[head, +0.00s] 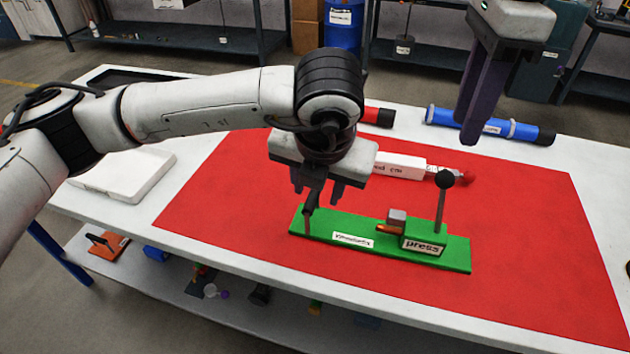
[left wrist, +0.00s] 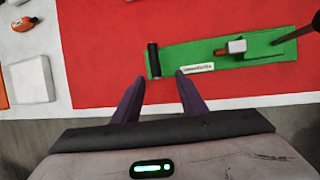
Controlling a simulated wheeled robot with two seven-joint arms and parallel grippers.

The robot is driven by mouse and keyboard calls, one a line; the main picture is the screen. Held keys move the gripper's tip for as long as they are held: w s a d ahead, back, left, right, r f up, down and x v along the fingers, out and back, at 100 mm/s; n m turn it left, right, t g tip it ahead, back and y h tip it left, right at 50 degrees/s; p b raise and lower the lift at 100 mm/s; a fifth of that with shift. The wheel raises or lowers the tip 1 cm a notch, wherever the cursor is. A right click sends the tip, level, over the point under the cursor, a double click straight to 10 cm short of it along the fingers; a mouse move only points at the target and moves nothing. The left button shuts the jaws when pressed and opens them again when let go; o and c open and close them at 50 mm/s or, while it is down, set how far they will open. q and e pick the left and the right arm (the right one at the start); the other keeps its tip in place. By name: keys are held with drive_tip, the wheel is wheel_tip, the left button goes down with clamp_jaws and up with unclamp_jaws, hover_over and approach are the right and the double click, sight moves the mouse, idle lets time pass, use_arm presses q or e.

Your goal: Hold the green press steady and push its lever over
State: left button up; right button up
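The green press (head: 455,254) lies on the red mat, with a long flat base. Its lever, a thin rod with a black ball (head: 445,180), stands nearly upright at the right end beside the block labelled "press". A black post (left wrist: 153,60) stands on the base's left end, partly overlapped by my left gripper in the head view. My left gripper (head: 318,190) points down over that end. In the left wrist view its fingers (left wrist: 160,85) are spread, with the post ahead between their tips, not gripped. My right gripper (head: 480,125) hangs at the upper right, apart from the press; its finger gap is unclear.
The red mat (head: 215,200) covers much of the white table. Behind the press lie a white syringe-like tube (head: 400,164) with a red tip and a blue tube (head: 465,122). A white tray (head: 125,175) is at left. The mat's front is clear.

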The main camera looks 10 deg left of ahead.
sight(312, 200)
use_arm(q)
drive_tip(key=x, duration=0.6)
drive_tip(key=a+x, duration=0.1)
drive_tip(key=x, duration=0.3)
drive_tip(key=shift+w+r, duration=0.15)
drive_tip(key=shift+w, duration=0.2)
drive_tip(key=shift+c, duration=0.3)
drive_tip(key=shift+d, duration=0.1)
clamp_jaws()
idle(0.6)
